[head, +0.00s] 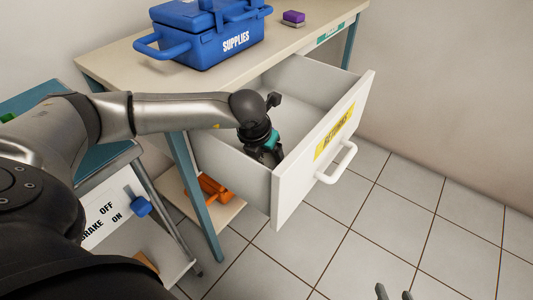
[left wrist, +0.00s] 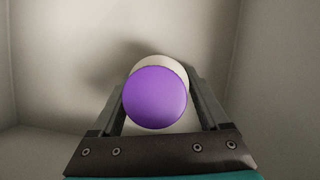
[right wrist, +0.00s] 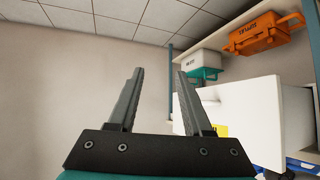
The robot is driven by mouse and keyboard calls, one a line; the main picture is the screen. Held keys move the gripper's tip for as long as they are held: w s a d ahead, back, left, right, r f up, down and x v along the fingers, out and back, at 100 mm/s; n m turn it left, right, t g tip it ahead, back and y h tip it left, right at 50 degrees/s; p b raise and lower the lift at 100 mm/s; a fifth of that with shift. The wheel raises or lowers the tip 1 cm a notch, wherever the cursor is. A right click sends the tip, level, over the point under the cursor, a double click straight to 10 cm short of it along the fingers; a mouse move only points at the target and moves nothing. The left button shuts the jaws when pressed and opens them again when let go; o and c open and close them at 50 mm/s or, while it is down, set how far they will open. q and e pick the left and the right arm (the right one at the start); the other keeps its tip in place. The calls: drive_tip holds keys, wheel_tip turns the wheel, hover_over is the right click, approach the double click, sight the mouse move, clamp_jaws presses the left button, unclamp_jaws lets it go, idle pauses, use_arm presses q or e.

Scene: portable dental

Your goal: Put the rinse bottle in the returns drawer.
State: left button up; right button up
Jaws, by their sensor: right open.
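The rinse bottle shows in the left wrist view as a round purple cap (left wrist: 155,97) over a pale body (left wrist: 160,64). It stands between the two fingers of my left gripper (left wrist: 160,95), which appear closed against its sides. In the head view my left gripper (head: 265,150) reaches down inside the open returns drawer (head: 290,190); the bottle is hidden there. The drawer is white with a yellow label and a white handle. My right gripper (head: 395,292) is open and empty at the bottom edge; it also shows in the right wrist view (right wrist: 155,75).
A blue supplies box (head: 205,35) and a purple-and-grey block (head: 293,18) stand on the desk top (head: 120,62). An orange object (head: 215,190) lies on the shelf below. A cart with a brake sign (head: 105,212) stands at left. Tiled floor is clear at right.

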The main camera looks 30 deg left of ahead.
use_arm(q)
drive_tip(key=shift+o, duration=0.9)
drive_tip(key=shift+s+r+p, duration=0.1)
drive_tip(key=shift+r+p, duration=0.25)
drive_tip(key=shift+r, duration=0.25)
drive_tip(key=p+v, duration=0.2)
drive_tip(key=v, duration=0.1)
drive_tip(key=shift+s+r, duration=0.2)
drive_tip(key=shift+r, duration=0.15)
use_arm(e)
drive_tip(key=s+d+r+g+h, duration=0.1)
drive_tip(key=s+d+g+h, duration=0.1)
drive_tip(key=s+d+g, duration=0.25)
use_arm(q)
drive_tip(key=p+v, duration=0.2)
drive_tip(key=v, duration=0.5)
drive_tip(key=shift+p, duration=0.4)
use_arm(e)
wheel_tip(320, 180, down, 6)
drive_tip(key=d+g, duration=0.1)
drive_tip(key=shift+s+d+m+h, duration=0.15)
drive_tip(key=shift+m+h, duration=0.15)
use_arm(q)
drive_tip(key=shift+s+r, duration=0.1)
drive_tip(key=shift+r, duration=0.05)
use_arm(e)
drive_tip(key=shift+f, duration=0.1)
